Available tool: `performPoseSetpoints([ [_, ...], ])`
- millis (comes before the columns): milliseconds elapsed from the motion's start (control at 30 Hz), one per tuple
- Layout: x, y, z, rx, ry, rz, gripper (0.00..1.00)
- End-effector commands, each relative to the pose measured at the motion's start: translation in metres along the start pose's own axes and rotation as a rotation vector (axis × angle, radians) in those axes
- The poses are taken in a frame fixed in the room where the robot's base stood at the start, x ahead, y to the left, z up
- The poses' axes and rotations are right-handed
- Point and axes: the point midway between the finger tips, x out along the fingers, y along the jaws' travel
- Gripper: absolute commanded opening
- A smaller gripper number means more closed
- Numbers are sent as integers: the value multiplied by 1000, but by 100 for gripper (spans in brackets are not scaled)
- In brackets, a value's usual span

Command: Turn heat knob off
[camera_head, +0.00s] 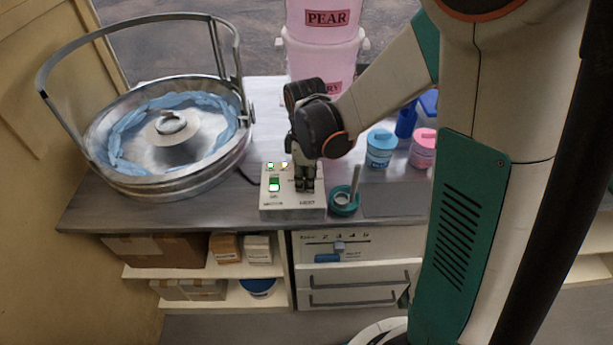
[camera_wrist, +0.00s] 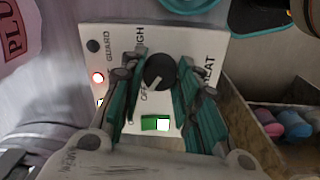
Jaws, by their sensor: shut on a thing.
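The white control box (camera_head: 277,209) stands at the front edge of the counter, and its panel (camera_wrist: 208,45) fills much of the wrist view. The round black heat knob (camera_wrist: 158,70) is on the panel between "HIGH" and "OFF" labels. Its pale pointer mark appears to aim toward the "OFF" label. My gripper (camera_head: 305,186) points down over the box's right part; in the wrist view its teal fingers (camera_wrist: 160,80) lie on either side of the knob, shut on it. The head view mostly hides the knob behind my gripper.
A green rocker switch (camera_wrist: 155,123) and a lit red lamp (camera_wrist: 98,77) are on the panel. A large metal bowl (camera_head: 180,190) with a blue lining stands left. A teal holder (camera_head: 344,208) with an upright rod stands close right. Blue (camera_head: 381,147) and pink (camera_head: 422,150) jars stand behind.

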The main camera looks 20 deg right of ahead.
Motion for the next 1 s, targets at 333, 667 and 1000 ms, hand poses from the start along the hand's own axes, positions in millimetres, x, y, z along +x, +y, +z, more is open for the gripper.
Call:
performPoseSetpoints([
  [333, 0, 0, 0, 0, 1, 0, 51],
  [667, -7, 0, 0, 0, 0, 0, 51],
  [1000, -65, 0, 0, 0, 0, 0, 51],
])
